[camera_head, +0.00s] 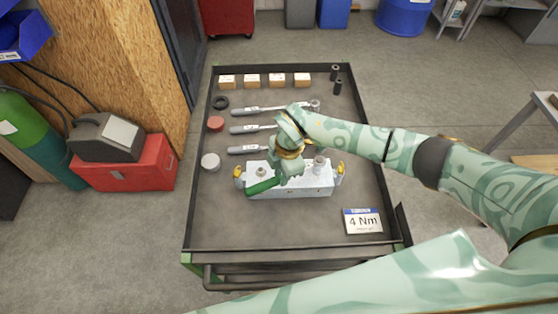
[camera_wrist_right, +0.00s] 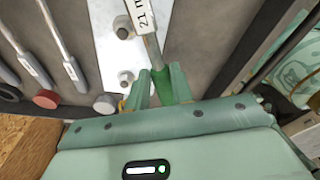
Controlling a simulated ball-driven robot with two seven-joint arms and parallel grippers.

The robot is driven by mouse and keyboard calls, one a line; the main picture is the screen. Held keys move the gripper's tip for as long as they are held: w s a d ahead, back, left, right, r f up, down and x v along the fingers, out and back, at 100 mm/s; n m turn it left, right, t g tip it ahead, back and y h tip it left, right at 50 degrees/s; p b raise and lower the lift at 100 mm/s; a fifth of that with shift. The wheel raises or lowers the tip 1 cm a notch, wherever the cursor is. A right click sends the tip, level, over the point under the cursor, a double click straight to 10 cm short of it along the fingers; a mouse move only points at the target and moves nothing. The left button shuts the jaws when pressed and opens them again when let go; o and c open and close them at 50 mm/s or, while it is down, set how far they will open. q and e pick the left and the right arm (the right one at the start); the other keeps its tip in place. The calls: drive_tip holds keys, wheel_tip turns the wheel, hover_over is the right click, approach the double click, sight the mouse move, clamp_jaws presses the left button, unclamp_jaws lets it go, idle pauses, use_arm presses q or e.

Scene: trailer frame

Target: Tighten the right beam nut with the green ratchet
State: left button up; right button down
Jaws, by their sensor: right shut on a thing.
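The beam (camera_head: 310,187) is a pale metal block with yellow end pieces on the cart's tray. A left nut (camera_head: 261,171) stands on it, and a taller grey cylindrical part (camera_head: 320,165) stands at its right end. My right gripper (camera_head: 289,173) is over the beam's middle, shut on the green ratchet (camera_head: 263,187), whose green handle end sticks out to the lower left. In the wrist view the ratchet's green grip (camera_wrist_right: 163,88) is between the fingers (camera_wrist_right: 160,90) and its labelled shaft runs out of the top. Its head is out of that view, so its seating is unclear. My left gripper is not in view.
Several other ratchets (camera_head: 262,109) lie behind the beam. Small boxes (camera_head: 265,80) and dark sockets (camera_head: 337,86) stand at the back. Red (camera_head: 215,124) and grey caps (camera_head: 210,161) are at the left. A "4 Nm" sign (camera_head: 363,221) is front right. The tray's front left is clear.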

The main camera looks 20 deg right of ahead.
drive_tip(key=s+d+n+g+p, duration=0.1)
drive_tip(key=s+d+n+p, duration=0.2)
drive_tip(key=s+n+p, duration=0.2)
drive_tip(key=shift+s+d+n+h+p, duration=0.35)
drive_tip(key=shift+s+n, duration=0.45)
drive_tip(key=shift+n, duration=0.3)
drive_tip(key=shift+w+a+m, duration=0.65)
drive_tip(key=shift+w+m, duration=0.05)
drive_tip(key=shift+m, duration=0.2)
